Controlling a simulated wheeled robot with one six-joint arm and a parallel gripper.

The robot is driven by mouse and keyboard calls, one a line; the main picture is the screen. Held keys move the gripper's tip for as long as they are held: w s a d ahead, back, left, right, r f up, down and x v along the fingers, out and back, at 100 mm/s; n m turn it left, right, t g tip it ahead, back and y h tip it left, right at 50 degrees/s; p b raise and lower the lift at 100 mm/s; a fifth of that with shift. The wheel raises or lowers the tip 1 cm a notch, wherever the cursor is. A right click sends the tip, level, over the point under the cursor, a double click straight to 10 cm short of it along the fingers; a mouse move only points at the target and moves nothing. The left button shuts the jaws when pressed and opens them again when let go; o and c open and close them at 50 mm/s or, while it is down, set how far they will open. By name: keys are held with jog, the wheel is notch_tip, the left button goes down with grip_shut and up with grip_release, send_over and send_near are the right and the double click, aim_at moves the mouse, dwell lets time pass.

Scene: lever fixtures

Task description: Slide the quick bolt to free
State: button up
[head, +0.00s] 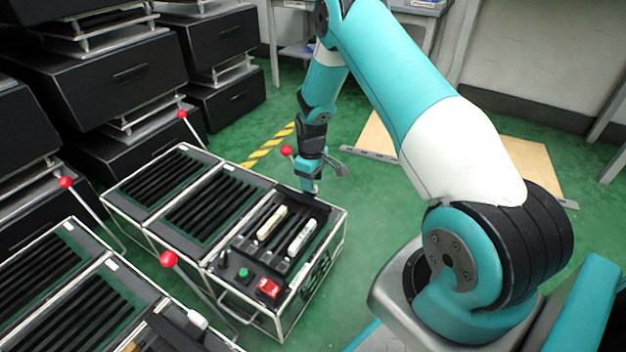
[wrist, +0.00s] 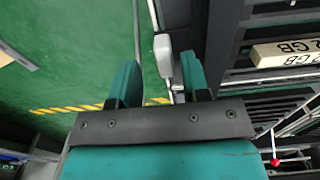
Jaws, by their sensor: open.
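The light grey knob (wrist: 163,55) of what looks like the quick bolt stands at the edge of the black fixture in the wrist view. A thin grey stem runs from it down between my fingers. My gripper (wrist: 159,75) is open, with one teal finger on each side of the knob's line and the right finger closer to it. I cannot tell whether either finger touches it. In the head view my gripper (head: 310,187) points down at the far corner of the nearest rack unit (head: 335,240). The bolt is hidden there by the gripper and the unit's edge.
The unit carries two pale blocks (head: 301,238), a green button (head: 243,273) and a red switch (head: 269,287). Red-balled levers (head: 168,259) stick up along the racks. A pale block (wrist: 285,52) lies right of my fingers.

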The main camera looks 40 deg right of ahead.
notch_tip(320, 180, up, 16)
jog(key=p, duration=0.7)
jog(key=s+a+r+n+y+p, duration=0.15)
jog(key=s+a+r, duration=0.25)
jog(key=a+r, duration=0.55)
jog(key=s+a+r+y+p, duration=0.1)
jog(key=s+a+r+p, duration=0.15)
jog(key=a+r, duration=0.65)
jog(key=s+a+r+n+y+p, duration=0.1)
jog(key=s+a+r, duration=0.2)
jog(key=s+r, duration=0.35)
jog(key=s+a+r+p, duration=0.1)
jog(key=s+a+r, duration=0.25)
jog(key=s, duration=0.55)
jog(key=s+a+r+n+y+p, duration=0.1)
jog(key=s+a+r, duration=0.3)
jog(key=s, duration=0.3)
notch_tip(320, 180, up, 36)
jog(key=p, duration=3.6)
jog(key=shift+w+d+p, duration=0.15)
jog(key=shift+d+p, duration=0.1)
jog(key=shift+p, duration=0.1)
